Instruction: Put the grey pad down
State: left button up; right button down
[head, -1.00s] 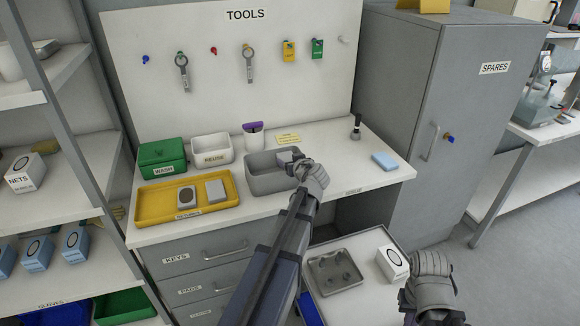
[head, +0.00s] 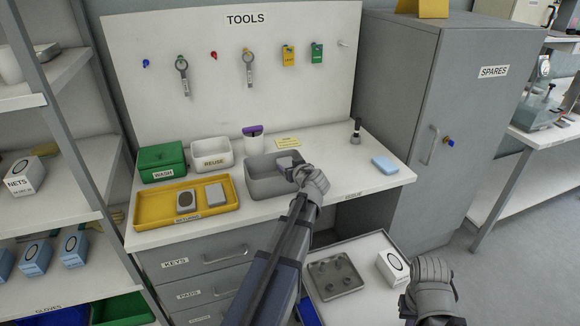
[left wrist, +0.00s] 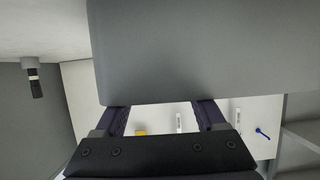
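My left gripper (head: 291,163) reaches over the right part of the grey bin (head: 258,187) on the bench. A small grey pad (head: 284,161) shows at its fingertips, above or inside the bin. In the left wrist view a large plain grey surface (left wrist: 205,50) hides the tips of both fingers (left wrist: 160,112), which stand apart. It looks like the held pad seen close up. Whether the pad touches the bin cannot be told. My right gripper (head: 432,285) hangs at the lower right, beside the low tray, its fingers not clearly seen.
A yellow tray (head: 160,212) holds a pad with a dark oval (head: 187,201) and a plain grey pad (head: 216,194). A green box (head: 162,160), a white REUSE bin (head: 211,153) and a purple-topped cup (head: 252,138) stand behind.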

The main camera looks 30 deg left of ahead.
pick_arm(q)
jog(key=shift+s+d+r+p, duration=0.3)
jog(key=shift+s+r+p, duration=0.05)
jog(key=shift+r+p, duration=0.4)
jog(key=p+v, duration=0.4)
jog(key=v, duration=0.6)
jog(key=shift+s+d, duration=0.2)
jog(key=shift+d, duration=0.1)
jog(key=shift+d, duration=0.1)
jog(key=s+d+f+m+g+h, duration=0.3)
jog(key=s+d, duration=0.3)
jog(key=d, duration=0.3)
jog(key=s+d+f+m+g+h, duration=0.3)
jog(key=s+d+f+m, duration=0.2)
jog(key=d, duration=0.5)
jog(key=s+d+f+m+g+h, duration=0.3)
jog(key=s+d+f+m, duration=0.2)
jog(key=s+d, duration=0.4)
jog(key=shift+d+m, duration=0.25)
jog(key=shift+m, duration=0.05)
